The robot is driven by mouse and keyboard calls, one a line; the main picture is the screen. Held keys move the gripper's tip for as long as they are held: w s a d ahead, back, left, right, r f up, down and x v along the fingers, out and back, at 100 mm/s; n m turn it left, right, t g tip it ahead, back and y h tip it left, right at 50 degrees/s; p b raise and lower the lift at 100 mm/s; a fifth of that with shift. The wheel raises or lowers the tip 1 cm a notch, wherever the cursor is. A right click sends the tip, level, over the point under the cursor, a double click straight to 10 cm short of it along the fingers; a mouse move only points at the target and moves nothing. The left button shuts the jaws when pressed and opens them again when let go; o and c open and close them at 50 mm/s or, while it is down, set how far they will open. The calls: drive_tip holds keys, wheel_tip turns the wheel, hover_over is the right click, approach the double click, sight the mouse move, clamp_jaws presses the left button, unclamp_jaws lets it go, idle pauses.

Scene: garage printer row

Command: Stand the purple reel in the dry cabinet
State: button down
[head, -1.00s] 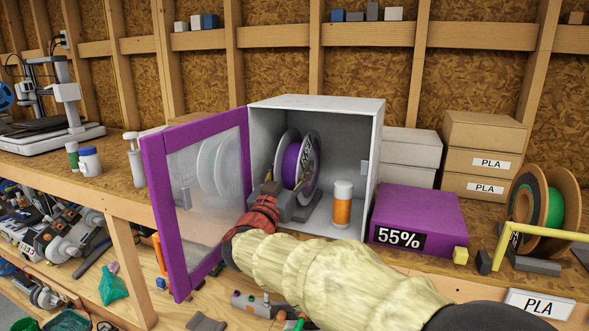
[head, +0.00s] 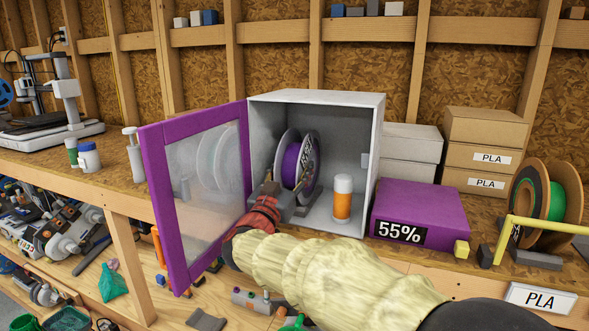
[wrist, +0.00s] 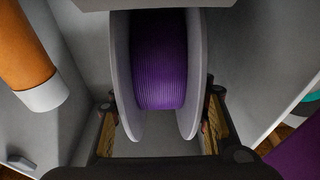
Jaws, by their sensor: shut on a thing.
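The purple reel (head: 291,160), purple filament between pale grey flanges, is upright inside the open dry cabinet (head: 316,97). My gripper (head: 274,192) reaches in through the cabinet's open front and is shut on the reel's near lower side. In the wrist view the purple winding (wrist: 159,60) shows between two flanges, with my gripper's fingers (wrist: 160,112) on either side. A dark grey piece (head: 309,211) shows at the reel's foot. I cannot tell whether the reel rests on it.
The cabinet's purple-framed door (head: 160,200) stands open to the left. An orange bottle with a white cap (head: 342,205) stands inside, right of the reel. A purple box marked 55% (head: 425,205) sits right of the cabinet. A green reel (head: 555,205) stands farther right.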

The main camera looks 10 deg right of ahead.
drive_tip(key=c, duration=0.9)
unclamp_jaws()
drive_tip(key=shift+o, duration=0.3)
drive_tip(key=shift+f, duration=0.2)
drive_tip(key=o, duration=0.6)
drive_tip(key=shift+r, duration=0.1)
wheel_tip(320, 180, up, 10)
drive_tip(key=shift+r, duration=0.1)
drive_tip(key=shift+s, duration=0.1)
idle(0.5)
